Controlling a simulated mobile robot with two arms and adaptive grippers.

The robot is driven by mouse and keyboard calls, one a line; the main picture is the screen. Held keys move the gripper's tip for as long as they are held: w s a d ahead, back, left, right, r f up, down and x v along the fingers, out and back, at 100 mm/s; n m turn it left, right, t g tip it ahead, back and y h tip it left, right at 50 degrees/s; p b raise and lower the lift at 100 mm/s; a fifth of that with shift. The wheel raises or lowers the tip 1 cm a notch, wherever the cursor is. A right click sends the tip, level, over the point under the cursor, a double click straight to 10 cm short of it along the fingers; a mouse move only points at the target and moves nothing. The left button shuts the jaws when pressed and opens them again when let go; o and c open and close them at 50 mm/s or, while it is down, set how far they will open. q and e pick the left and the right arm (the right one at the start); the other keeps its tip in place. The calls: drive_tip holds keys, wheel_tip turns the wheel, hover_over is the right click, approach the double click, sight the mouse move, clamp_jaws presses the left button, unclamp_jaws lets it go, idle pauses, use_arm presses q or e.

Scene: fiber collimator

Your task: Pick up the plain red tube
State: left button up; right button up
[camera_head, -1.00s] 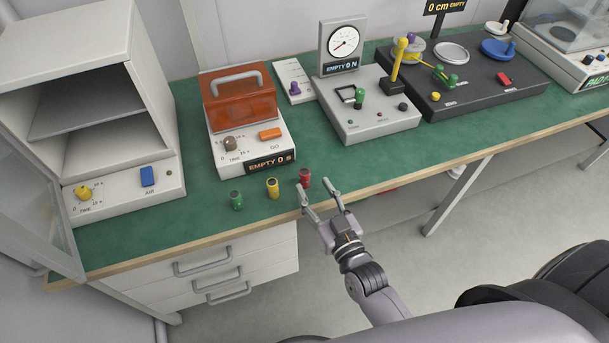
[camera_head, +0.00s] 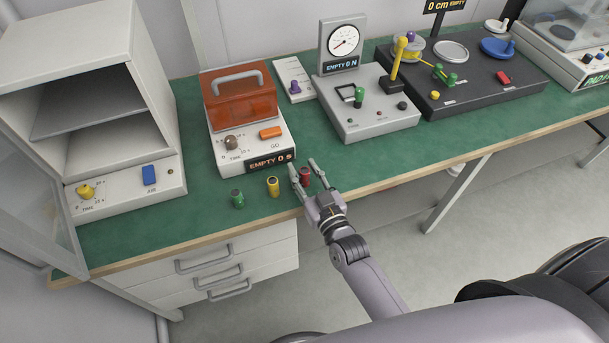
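The plain red tube (camera_head: 305,177) stands upright on the green bench top (camera_head: 215,203), near the front edge. My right gripper (camera_head: 302,171) is open, with one finger on each side of the red tube. I cannot tell whether the fingers touch it. Part of the tube's lower side is hidden by the gripper. A yellow tube (camera_head: 273,187) and a green tube (camera_head: 237,198) stand in a row to the left of it. My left gripper is not in view.
An orange-lidded timer box (camera_head: 240,98) stands close behind the tubes. A grey gauge unit (camera_head: 368,120) is behind to the right, and an open white cabinet (camera_head: 95,45) is at the left. The bench right of the gripper is clear along the front edge.

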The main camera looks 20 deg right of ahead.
clamp_jaws()
idle(0.4)
